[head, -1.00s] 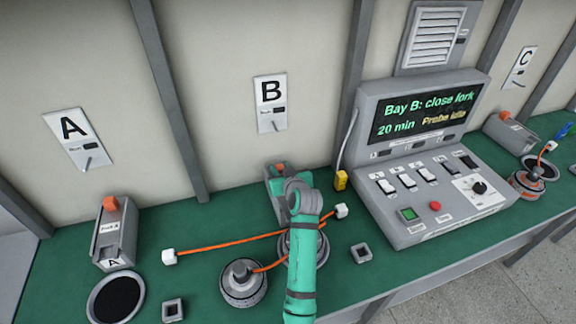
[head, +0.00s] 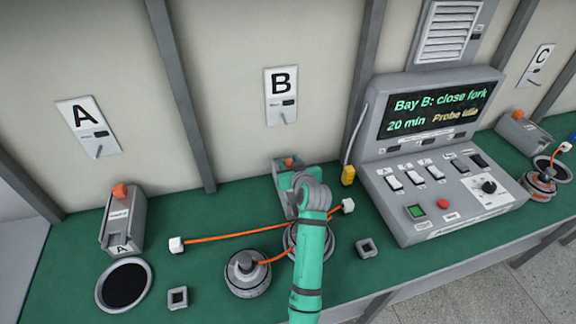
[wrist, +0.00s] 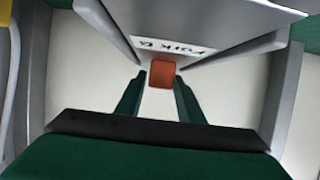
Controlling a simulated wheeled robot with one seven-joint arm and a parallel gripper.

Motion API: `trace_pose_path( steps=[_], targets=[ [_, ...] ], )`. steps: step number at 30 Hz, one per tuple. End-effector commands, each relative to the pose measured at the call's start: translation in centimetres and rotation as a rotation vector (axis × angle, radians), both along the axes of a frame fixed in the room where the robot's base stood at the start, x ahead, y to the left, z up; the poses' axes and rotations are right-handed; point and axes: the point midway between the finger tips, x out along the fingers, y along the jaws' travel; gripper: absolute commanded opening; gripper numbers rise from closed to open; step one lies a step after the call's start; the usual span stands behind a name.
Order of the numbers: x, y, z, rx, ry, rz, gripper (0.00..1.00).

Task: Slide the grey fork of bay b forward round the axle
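The grey fork of bay B (head: 281,166) stands at the back of the bench below the B plate. In the wrist view the fork's grey body (wrist: 205,22) carries an upside-down "Fork B" label. My gripper (wrist: 160,84) has its two green fingers either side of the knob, with a narrow gap at least on the left. In the head view my arm hides the fingers and much of the fork. The axle of bay B is hidden behind my arm; a round grey rim (head: 331,246) shows beside it.
A grey hub motor (head: 247,274) with an orange cable stands just left of my arm. Another orange cable (head: 225,235) crosses the bench between white connectors. A small square block (head: 365,248) and the console (head: 440,195) are to the right. Fork A (head: 122,220) is far left.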

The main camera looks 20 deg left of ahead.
Motion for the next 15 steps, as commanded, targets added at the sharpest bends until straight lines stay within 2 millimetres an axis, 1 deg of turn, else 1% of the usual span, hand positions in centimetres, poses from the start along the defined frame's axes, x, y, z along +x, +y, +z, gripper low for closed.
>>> trace_pose_path(
  steps=[4,5,15],
  targets=[
    [0.1,0.0,2.5,0.0,-0.006,-0.001,0.34],
    [-0.3,-0.2,2.9,0.001,-0.006,-0.001,0.34],
    [-4.8,-1.8,8.4,0.0,-0.005,-0.001,0.34]
  ],
)
